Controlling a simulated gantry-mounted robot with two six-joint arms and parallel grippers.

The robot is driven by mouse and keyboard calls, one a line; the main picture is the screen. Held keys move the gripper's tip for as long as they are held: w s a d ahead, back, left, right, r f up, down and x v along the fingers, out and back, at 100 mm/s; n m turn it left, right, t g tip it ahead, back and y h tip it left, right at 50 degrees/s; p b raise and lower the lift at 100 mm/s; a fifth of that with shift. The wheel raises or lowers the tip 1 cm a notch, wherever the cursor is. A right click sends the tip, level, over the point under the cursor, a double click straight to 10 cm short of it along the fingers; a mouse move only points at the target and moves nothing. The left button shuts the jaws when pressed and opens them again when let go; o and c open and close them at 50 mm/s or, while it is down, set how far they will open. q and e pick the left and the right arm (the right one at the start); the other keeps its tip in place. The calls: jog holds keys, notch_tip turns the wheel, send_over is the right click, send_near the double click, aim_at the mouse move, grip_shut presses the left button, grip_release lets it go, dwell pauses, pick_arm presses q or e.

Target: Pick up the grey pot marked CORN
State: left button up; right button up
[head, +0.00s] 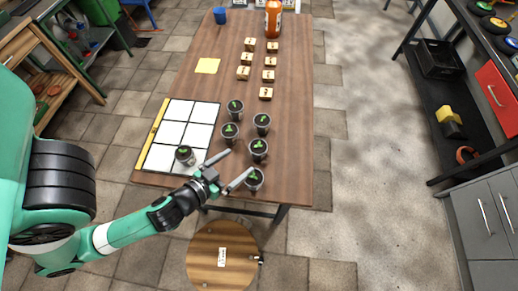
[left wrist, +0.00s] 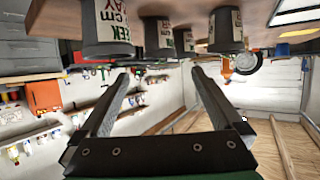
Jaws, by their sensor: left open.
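Several grey pots with small green plants stand near the front of the wooden table (head: 290,100); one is the front pot (head: 254,181), another the pot just behind it (head: 258,150). One more pot (head: 185,156) stands on the white grid board (head: 171,134). No label reads clearly as CORN. My left gripper (head: 240,161) is open and empty, its fingertips close to the front pots. In the left wrist view, the picture is upside down; the open fingers (left wrist: 158,72) show apart, with pots such as the nearest one (left wrist: 107,27) beyond them, partly lettered.
Small wooden blocks (head: 266,93) stand in two rows behind the pots. A round stool (head: 222,275) stands before the table. The table's right side is clear.

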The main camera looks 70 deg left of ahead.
aim_at(255, 150)
pick_arm(q)
jog(key=p+x, duration=0.1)
jog(key=x, duration=0.4)
jog(key=shift+w+a, duration=0.15)
jog(key=shift+w, duration=0.15)
jog(key=shift+x, duration=2.95)
jog(key=shift+s+f, duration=0.1)
jog(key=shift+s, duration=0.05)
jog(key=c, duration=1.4)
